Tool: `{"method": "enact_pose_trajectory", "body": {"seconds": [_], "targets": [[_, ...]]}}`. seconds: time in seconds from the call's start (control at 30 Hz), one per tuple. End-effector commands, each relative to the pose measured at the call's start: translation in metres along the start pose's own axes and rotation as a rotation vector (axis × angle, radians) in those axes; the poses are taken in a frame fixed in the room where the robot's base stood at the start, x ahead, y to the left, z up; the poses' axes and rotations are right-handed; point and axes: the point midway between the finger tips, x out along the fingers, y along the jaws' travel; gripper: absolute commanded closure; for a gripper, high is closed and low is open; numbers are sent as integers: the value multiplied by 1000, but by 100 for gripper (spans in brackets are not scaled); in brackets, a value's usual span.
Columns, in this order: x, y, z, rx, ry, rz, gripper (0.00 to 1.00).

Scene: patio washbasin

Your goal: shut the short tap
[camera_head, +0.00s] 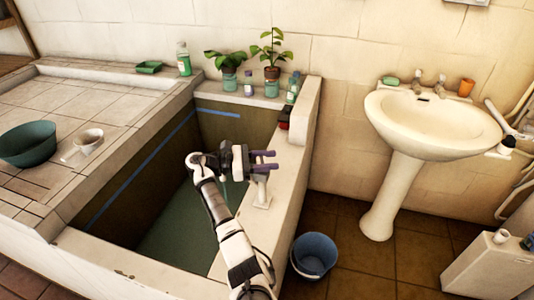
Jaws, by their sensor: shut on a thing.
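A short pale tap (262,192) stands upright on the right wall of the sunken water basin (252,232). My gripper (270,160) is at the top of this tap, with its two dark purple fingers pointing right. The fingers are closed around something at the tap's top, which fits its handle. The gripper hides the handle, so its angle cannot be told. A thin pale-green streak shows just left of the tap, below my gripper; I cannot tell whether it is running water.
Potted plants (272,75) and bottles line the basin's back ledge. A red-and-dark box (285,118) sits on the right wall. A blue bucket (314,256) stands on the floor nearby. A white pedestal sink (432,130) with two taps is at right. A green bowl (28,145) is at left.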

Motion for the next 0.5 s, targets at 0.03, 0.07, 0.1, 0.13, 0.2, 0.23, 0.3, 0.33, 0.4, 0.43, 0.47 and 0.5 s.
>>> {"method": "enact_pose_trajectory", "body": {"seconds": [0.03,0.07,0.1,0.13,0.2,0.23,0.3,0.33,0.4,0.43,0.47,0.5], "targets": [[0,0,2,-2,2,-25,81],[0,0,2,-3,3,-39,81],[0,-1,1,-2,2,-59,81],[-1,-1,1,-1,3,-73,81],[-1,-2,0,-3,3,-105,81],[-1,-2,0,-3,3,-119,81],[-1,-2,-1,-2,4,-150,81],[-1,-2,-1,-2,3,-164,81],[-1,-3,-2,-3,4,-194,81],[-2,-3,-2,-2,4,-206,81],[-2,-4,-2,-3,3,-220,81],[-2,-4,-2,-2,4,-236,81]]}}
